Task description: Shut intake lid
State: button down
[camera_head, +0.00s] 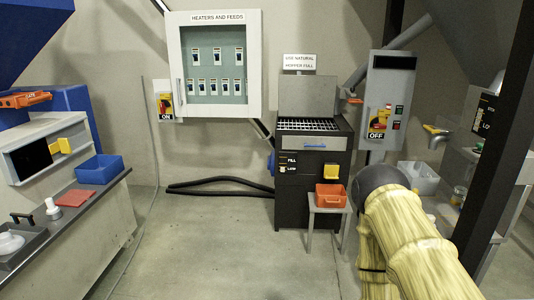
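The intake lid (308,95) is a grey panel standing raised at the back of a dark floor-standing cabinet (299,195). Below it the intake grate (308,124) lies uncovered on the cabinet top. A sign reading "USE NATURAL" and "HOPPER FULL" is above the lid. My arm, in pale yellow sleeves with a dark rounded joint, reaches in from the lower right, to the right of the cabinet. My gripper does not show, so its state and any contact are hidden.
A small stand (327,211) with an orange bin (331,196) is in front of the cabinet. A panel marked OFF (391,98) and a dark post (493,150) are to the right. A workbench (75,225) runs along the left. The middle floor is clear; black hose lies at the back.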

aim_at(299, 96)
jog(key=u, duration=0.05)
jog(key=i, duration=3.25)
jog(key=u, duration=0.15)
